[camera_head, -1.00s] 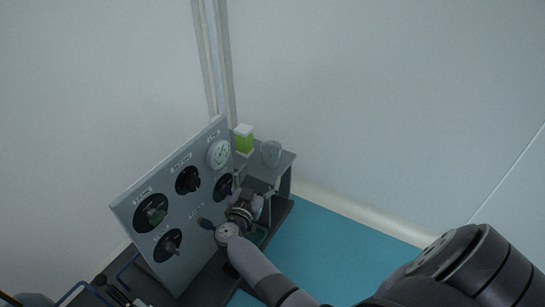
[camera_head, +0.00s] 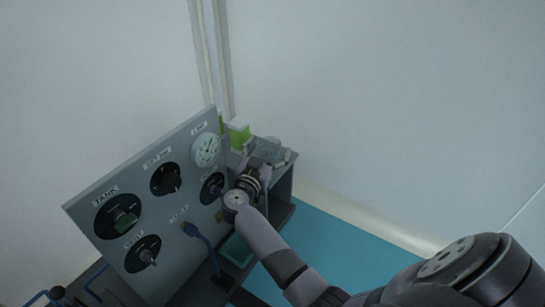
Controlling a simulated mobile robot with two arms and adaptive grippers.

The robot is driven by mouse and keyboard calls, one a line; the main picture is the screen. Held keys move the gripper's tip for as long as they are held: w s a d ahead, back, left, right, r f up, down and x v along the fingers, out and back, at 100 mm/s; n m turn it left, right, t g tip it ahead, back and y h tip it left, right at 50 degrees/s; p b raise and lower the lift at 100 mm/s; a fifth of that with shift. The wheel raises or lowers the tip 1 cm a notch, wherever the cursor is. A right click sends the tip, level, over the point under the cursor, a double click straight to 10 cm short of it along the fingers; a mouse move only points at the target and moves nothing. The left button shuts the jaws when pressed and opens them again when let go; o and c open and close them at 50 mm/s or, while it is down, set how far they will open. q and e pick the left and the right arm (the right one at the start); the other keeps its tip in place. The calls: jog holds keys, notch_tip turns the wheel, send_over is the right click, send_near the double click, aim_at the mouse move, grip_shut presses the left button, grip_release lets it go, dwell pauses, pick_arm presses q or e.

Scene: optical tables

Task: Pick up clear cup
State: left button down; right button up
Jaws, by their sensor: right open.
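The clear cup (camera_head: 270,148) stands on the grey shelf behind the right side of the control panel. Its lower part is partly hidden by my right gripper. My right gripper (camera_head: 268,166) reaches up to the shelf just in front of the cup, its fingers open. I cannot tell whether the fingers touch the cup or surround it. My left gripper does not show.
The grey panel (camera_head: 120,190) with knobs and a gauge (camera_head: 206,149) stands close left of my right wrist. A green-and-white box (camera_head: 238,133) is left of the cup on the shelf (camera_head: 284,160). A blue cable (camera_head: 204,240) hangs from the panel. The teal surface (camera_head: 335,250) is clear.

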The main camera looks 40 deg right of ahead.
jog(key=shift+w+d, duration=0.2)
jog(key=shift+c, duration=0.6)
jog(key=c, duration=1.1)
